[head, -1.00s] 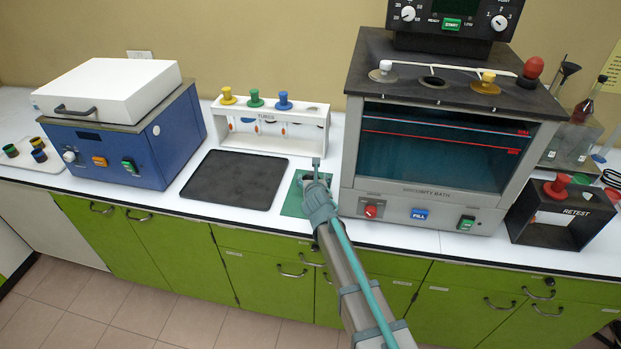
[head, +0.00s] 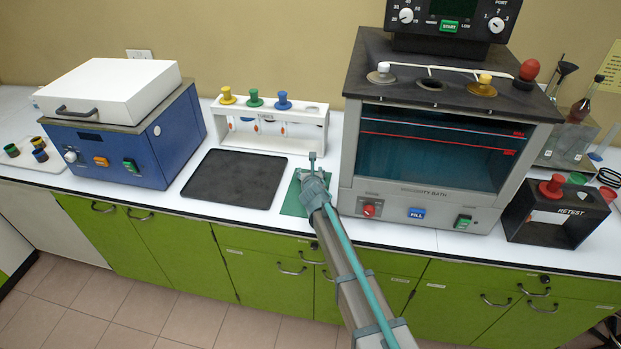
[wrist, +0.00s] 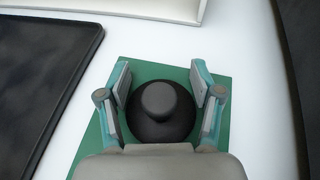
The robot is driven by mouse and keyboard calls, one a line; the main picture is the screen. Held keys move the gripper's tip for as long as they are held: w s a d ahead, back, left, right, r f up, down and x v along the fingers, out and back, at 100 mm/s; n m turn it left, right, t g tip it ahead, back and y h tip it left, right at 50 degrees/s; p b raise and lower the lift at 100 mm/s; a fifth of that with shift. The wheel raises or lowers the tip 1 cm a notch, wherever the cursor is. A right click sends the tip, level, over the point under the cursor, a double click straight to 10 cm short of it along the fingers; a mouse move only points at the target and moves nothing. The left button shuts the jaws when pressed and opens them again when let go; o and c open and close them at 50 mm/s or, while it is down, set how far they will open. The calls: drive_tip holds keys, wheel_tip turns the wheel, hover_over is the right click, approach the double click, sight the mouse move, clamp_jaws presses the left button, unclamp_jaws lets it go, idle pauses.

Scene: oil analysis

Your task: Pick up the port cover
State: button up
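The port cover (wrist: 160,112) is a black disc with a raised round knob, lying on a green mat (wrist: 186,73) in the wrist view. My gripper (wrist: 163,88) is open, with one finger on each side of the cover. I cannot tell whether either finger touches it. In the head view my gripper (head: 313,178) is over the green mat (head: 292,203) and hides the cover. The near part of the cover is hidden by my gripper body in the wrist view.
A black tray (head: 235,180) lies left of the mat, and the viscosity bath (head: 400,205) stands close on the right. A white tube rack (head: 325,130) with coloured knobs is behind. A blue machine (head: 150,150) with a white lid is farther left.

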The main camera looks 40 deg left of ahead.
clamp_jaws()
idle(0.5)
